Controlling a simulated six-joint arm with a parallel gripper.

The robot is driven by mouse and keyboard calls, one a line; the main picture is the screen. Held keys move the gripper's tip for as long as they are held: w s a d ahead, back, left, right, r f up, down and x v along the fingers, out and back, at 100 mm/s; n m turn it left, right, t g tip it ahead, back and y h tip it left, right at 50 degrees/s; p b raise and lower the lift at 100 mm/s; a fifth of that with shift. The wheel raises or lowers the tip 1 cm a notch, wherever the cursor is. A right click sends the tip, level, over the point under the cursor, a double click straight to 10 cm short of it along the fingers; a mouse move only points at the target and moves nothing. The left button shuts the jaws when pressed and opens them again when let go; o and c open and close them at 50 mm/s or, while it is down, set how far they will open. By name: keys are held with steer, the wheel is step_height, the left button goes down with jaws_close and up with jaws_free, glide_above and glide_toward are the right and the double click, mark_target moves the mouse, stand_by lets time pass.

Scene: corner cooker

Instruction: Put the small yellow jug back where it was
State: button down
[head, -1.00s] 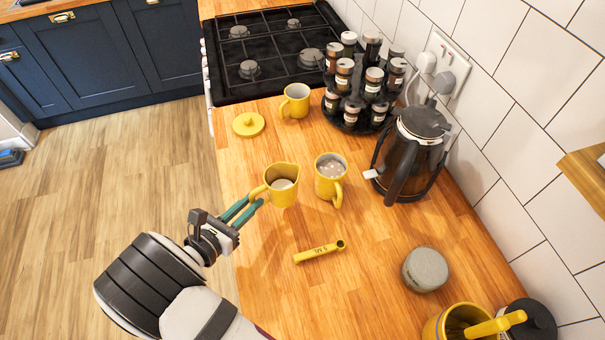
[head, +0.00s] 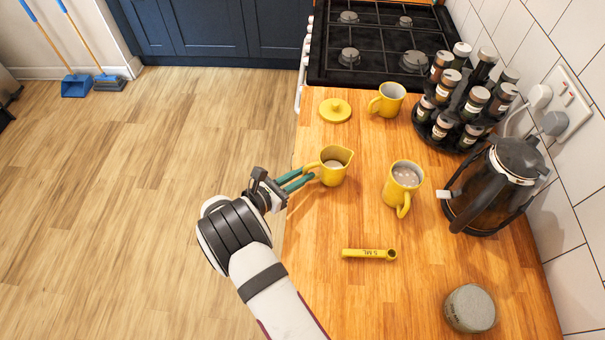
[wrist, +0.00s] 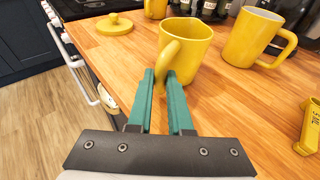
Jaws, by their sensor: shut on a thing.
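The small yellow jug (head: 336,168) is near the left edge of the wooden counter and has pale contents. My gripper (head: 307,180) is shut on its handle from the left. In the wrist view, the green fingers of my gripper (wrist: 165,78) close around the lower handle of the upright jug (wrist: 190,40). I cannot tell whether its base touches the counter. A yellow mug (head: 404,183) with light, speckled contents stands to its right. This mug also shows in the wrist view (wrist: 252,36).
A yellow lid (head: 335,110) and another yellow mug (head: 390,98) are behind the jug, before the black hob (head: 385,45). A yellow measuring spoon (head: 368,254) lies in front. The spice rack (head: 465,105), kettle (head: 495,185) and grey round object (head: 470,308) are at right.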

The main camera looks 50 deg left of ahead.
steer(key=shift+f, duration=0.1)
steer(key=c, duration=0.8)
jaws_free()
steer(key=shift+c, duration=0.2)
